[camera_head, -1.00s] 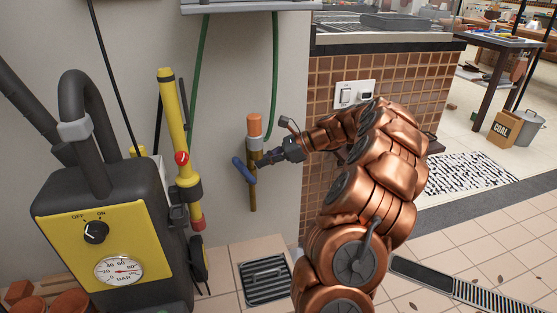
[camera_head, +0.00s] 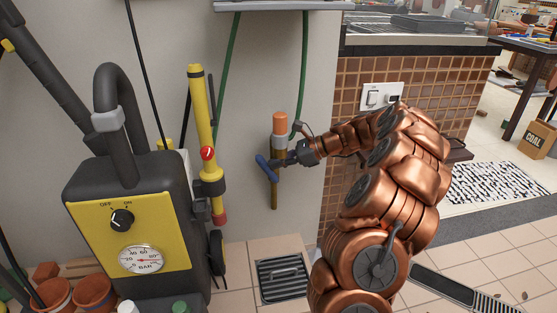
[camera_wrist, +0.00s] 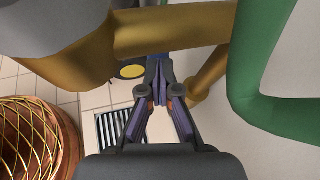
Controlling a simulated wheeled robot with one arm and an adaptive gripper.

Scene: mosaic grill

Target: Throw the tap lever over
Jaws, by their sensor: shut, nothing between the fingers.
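The tap is a brass pipe (camera_head: 274,194) on the grey wall with an orange fitting (camera_head: 280,122) on top. Its blue lever (camera_head: 264,167) slants down to the right in the head view. My gripper (camera_head: 280,163) is shut and empty, with its tips at the lever from the right. In the wrist view the shut fingertips (camera_wrist: 160,68) point at a small bit of blue lever (camera_wrist: 158,55), below the brass tap body (camera_wrist: 170,30). Most of the lever is hidden there, and I cannot tell whether the tips touch it.
A green hose (camera_head: 304,70) hangs close beside the tap and is large at the right in the wrist view (camera_wrist: 250,75). A yellow and black pressure washer (camera_head: 130,235) stands left. A floor drain (camera_head: 282,279) lies below. A tiled counter (camera_head: 350,130) stands right.

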